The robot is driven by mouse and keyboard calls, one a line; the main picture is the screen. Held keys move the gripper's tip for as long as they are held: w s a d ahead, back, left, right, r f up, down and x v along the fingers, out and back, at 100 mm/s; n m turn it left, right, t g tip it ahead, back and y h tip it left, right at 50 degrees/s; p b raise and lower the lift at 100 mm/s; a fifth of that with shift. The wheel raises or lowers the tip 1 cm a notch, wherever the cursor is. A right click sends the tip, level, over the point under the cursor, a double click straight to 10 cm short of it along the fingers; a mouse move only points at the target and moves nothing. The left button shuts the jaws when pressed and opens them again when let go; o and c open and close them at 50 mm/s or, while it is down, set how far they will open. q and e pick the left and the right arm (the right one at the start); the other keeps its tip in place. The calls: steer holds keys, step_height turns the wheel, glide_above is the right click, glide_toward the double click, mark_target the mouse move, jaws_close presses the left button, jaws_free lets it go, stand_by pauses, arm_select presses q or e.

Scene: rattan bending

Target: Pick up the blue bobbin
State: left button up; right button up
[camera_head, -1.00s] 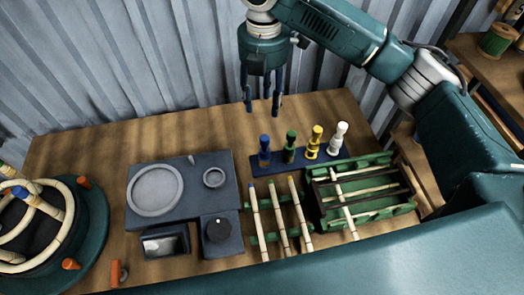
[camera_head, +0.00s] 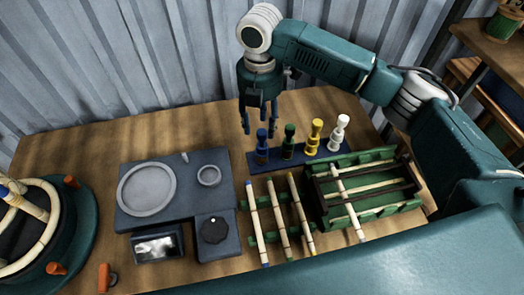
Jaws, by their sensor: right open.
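The blue bobbin (camera_head: 262,143) stands upright at the left end of a dark blue rack (camera_head: 298,155) on the wooden table. Green (camera_head: 288,140), yellow (camera_head: 314,137) and white (camera_head: 340,133) bobbins stand to its right in the same row. My right gripper (camera_head: 259,132) points down at the blue bobbin, with its open fingers around or just behind the bobbin's top in the picture. I cannot tell whether they touch it. My left gripper is out of view.
A grey device (camera_head: 178,190) with round plates sits left of the rack. Rattan sticks (camera_head: 279,218) lie on a green holder in front. A green crate (camera_head: 365,188) stands at right. A round teal stand (camera_head: 78,240) is far left. The wall is close behind.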

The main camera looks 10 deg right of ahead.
mark_target(262, 132)
steer(key=f, duration=0.1)
steer(key=f+p, duration=0.1)
steer(key=f, duration=0.1)
steer(key=shift+s+d+f, duration=0.2)
steer(key=shift+s+f, duration=0.05)
steer(key=shift+f, duration=0.05)
steer(key=shift+f+p, duration=0.3)
steer(key=shift+f, duration=0.35)
jaws_close()
